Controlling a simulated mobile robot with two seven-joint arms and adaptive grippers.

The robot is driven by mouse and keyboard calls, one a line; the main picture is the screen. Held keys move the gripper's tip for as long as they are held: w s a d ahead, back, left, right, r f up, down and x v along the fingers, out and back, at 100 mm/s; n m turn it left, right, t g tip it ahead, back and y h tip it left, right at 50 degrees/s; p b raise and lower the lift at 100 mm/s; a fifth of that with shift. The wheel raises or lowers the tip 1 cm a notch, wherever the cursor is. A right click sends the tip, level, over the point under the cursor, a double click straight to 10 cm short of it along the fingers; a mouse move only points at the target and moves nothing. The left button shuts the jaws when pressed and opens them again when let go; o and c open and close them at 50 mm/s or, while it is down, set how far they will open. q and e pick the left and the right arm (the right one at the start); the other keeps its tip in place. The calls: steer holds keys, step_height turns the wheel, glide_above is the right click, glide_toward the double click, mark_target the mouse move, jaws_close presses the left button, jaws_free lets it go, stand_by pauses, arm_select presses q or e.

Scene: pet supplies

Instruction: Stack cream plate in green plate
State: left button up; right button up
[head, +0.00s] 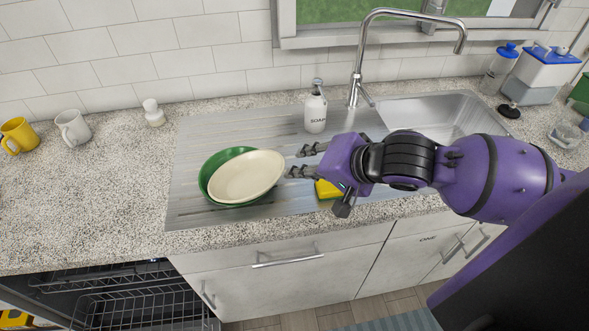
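The cream plate (246,177) lies over the green plate (222,159) on the ribbed metal drainboard. It is shifted to the right and looks slightly tilted, so green shows mainly along the left and upper rim. My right gripper (294,162) is at the cream plate's right edge. Its two fingers are spread with a visible gap and nothing held between them. I cannot tell whether a fingertip touches the rim. My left gripper is not in view.
A soap bottle (315,111) stands behind my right gripper, and a yellow sponge (327,190) lies partly hidden below it. The sink basin (464,112) and faucet (358,78) are to the right. Yellow (18,136) and white (73,128) mugs stand far left. The left counter is mostly clear.

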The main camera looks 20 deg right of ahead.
steer(key=v, duration=0.2)
steer(key=shift+s+d+r, duration=0.15)
steer(key=shift+s+r, duration=0.05)
steer(key=shift+s, duration=0.05)
stand_by(0.3)
steer(key=s+d+f+n+g+h, duration=0.1)
steer(key=s+f+n+g+h, duration=0.25)
steer(key=s+f, duration=0.8)
steer(key=s+d+f+n+g+h, duration=0.25)
steer(key=s+f+n, duration=0.25)
steer(key=s+f, duration=0.65)
steer(key=w+a+f+t+y, duration=0.1)
steer(key=w+a+f+t, duration=0.1)
steer(key=f, duration=0.3)
steer(key=w+a+f+t+y, duration=0.1)
steer(key=w+a+f+t, duration=0.2)
steer(key=f, duration=0.3)
steer(key=shift+w+a+t, duration=0.2)
steer(key=shift+w+t, duration=0.15)
steer(key=shift+t, duration=0.15)
steer(key=shift+n, duration=0.25)
